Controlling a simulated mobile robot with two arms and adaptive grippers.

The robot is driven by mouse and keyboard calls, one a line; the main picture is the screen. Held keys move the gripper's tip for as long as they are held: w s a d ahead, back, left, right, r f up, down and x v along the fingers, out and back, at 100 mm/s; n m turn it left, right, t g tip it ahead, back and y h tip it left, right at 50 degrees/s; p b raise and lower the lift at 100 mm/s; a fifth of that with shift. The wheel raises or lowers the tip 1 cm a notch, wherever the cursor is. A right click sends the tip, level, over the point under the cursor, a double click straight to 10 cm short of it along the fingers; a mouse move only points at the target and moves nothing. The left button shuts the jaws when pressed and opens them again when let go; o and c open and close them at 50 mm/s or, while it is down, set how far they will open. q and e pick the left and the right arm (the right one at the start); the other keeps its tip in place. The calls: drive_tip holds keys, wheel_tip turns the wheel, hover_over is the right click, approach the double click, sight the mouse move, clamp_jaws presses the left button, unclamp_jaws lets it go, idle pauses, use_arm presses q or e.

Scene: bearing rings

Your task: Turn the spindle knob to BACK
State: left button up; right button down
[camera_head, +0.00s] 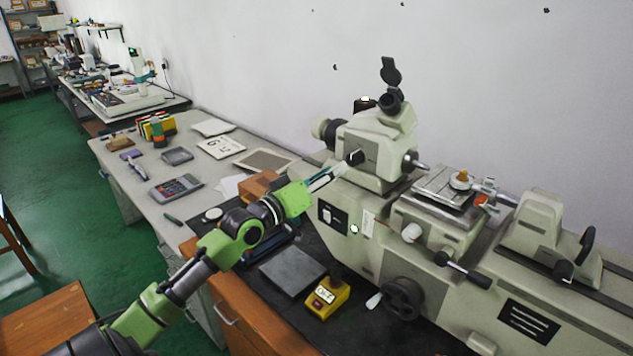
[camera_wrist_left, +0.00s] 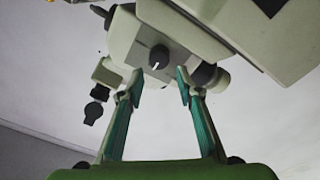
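The spindle knob (camera_head: 355,157) is a small black knob on the front face of the machine's pale headstock (camera_head: 378,143). In the left wrist view the knob (camera_wrist_left: 159,57) carries a white pointer mark and sits between and beyond the fingertips. My left gripper (camera_head: 336,171) reaches up to the headstock from the left, just short of the knob. In the left wrist view the gripper (camera_wrist_left: 159,88) is open, with teal fingers on either side of an empty gap. It appears apart from the knob. No lettering around the knob is readable. My right gripper is not in view.
The long grey machine has a handwheel (camera_head: 403,298), a lever (camera_head: 462,269) and a small stage holding a brass-coloured part (camera_head: 462,178). A yellow box (camera_head: 327,298) and a dark plate (camera_head: 292,270) lie before it. A calculator (camera_head: 176,188) and papers lie on the left bench.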

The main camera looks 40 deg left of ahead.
use_arm(q)
drive_tip(key=s, duration=0.5)
drive_tip(key=shift+a+f, duration=0.15)
drive_tip(key=shift+a, duration=0.05)
idle(0.5)
